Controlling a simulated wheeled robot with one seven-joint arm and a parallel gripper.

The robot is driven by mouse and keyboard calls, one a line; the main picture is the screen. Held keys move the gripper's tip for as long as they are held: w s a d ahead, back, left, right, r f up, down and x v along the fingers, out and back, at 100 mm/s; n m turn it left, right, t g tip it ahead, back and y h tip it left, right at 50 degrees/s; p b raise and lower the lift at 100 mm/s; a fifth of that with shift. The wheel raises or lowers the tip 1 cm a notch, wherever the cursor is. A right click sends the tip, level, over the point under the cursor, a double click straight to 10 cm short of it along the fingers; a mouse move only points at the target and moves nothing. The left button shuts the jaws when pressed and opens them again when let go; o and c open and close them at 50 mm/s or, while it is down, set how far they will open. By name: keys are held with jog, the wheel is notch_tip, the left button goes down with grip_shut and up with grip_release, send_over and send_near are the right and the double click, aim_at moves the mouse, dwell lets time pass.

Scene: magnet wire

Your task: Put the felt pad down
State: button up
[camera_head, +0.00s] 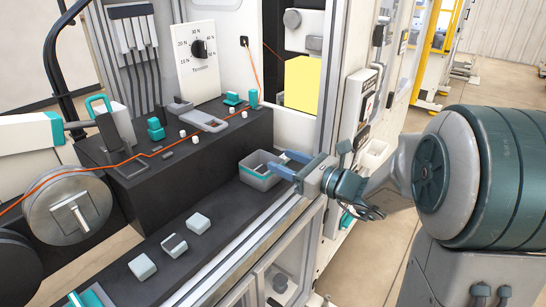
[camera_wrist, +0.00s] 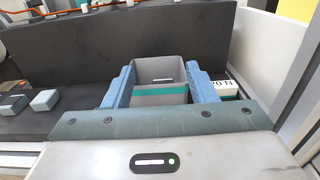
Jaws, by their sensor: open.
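My gripper (camera_head: 284,164) is open, its two blue fingers reaching over a small grey bin (camera_head: 258,182) with a teal band. In the wrist view my gripper (camera_wrist: 160,72) has its fingers at the left and right of the bin (camera_wrist: 161,97), with nothing visibly held between them. I cannot tell whether the fingers touch the bin walls. A small pale mark shows inside the bin, too small to identify. I cannot pick out the felt pad with certainty in either view; the bin's floor is partly hidden.
Several pale blocks (camera_head: 197,223) sit on the dark front ledge, left of the bin. A box marked 20 N (camera_wrist: 222,88) is right of the right finger. An orange wire (camera_head: 150,152) crosses the raised black block (camera_head: 185,175) behind. A machine frame post stands close on the right.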

jog(key=v, duration=0.7)
jog(key=s+a+f+n+g+h, duration=0.2)
jog(key=s+f+n+g, duration=0.25)
jog(key=s+n, duration=0.25)
jog(key=s+a+f+n+g+h, duration=0.2)
jog(key=s+a+f+n+g, duration=0.1)
jog(key=s+n+g, duration=0.3)
jog(key=s+d+f+n+t+h, duration=0.1)
jog(key=s+d+n+h, duration=0.4)
jog(key=d+n+h, duration=0.5)
jog(key=shift+s+f+n, duration=0.2)
jog(key=shift+f+n, duration=0.45)
jog(key=shift+n, duration=0.65)
jog(key=shift+r+t, duration=0.1)
jog(key=shift+t, duration=0.15)
